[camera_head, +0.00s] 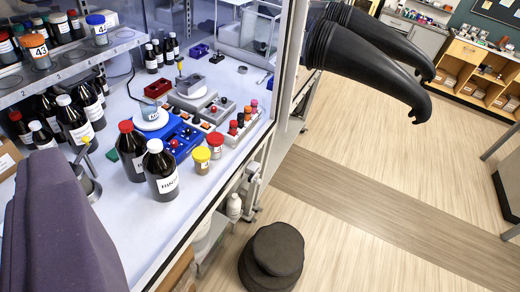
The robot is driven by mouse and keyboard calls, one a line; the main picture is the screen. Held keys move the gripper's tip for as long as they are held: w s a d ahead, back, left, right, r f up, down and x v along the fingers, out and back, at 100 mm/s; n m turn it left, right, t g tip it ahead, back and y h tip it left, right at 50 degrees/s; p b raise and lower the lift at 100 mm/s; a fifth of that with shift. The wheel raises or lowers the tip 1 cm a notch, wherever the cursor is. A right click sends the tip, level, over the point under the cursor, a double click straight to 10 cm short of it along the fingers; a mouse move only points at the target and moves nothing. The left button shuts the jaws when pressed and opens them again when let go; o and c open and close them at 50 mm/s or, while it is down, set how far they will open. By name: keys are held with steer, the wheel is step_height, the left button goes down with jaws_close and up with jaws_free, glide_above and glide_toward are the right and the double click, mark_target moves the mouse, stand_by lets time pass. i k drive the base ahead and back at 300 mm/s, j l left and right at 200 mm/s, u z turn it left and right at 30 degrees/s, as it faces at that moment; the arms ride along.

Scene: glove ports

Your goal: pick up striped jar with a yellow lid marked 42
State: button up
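A small jar with a yellow lid (201,160) stands near the right front edge of the white bench. Its lid shows faint marks, but I cannot read a number or make out stripes on its side. A similar small jar with a red lid (215,146) stands just behind it, to the right. Another jar with an orange lid marked 43 (38,52) and a jar with a blue lid (98,30), its mark only partly legible, stand on the raised shelf at the upper left. My gripper is not in view.
Dark bottles with white (160,170) and red (131,150) caps stand left of the yellow-lidded jar. A blue device (180,135) is behind it. Black glove sleeves (375,50) jut over the floor at right. A purple-grey padded shape (60,230) blocks the lower left. Wooden floor (380,220) is open.

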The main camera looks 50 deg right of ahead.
mark_target(200, 155)
steer(key=z, duration=0.65)
steer(key=i+l, duration=0.1)
steer(key=i, duration=0.25)
steer(key=i+l+u, duration=0.25)
steer(key=i+u, duration=0.2)
steer(key=i+l+u, duration=0.5)
steer(key=j+u, duration=0.1)
steer(key=u, duration=0.3)
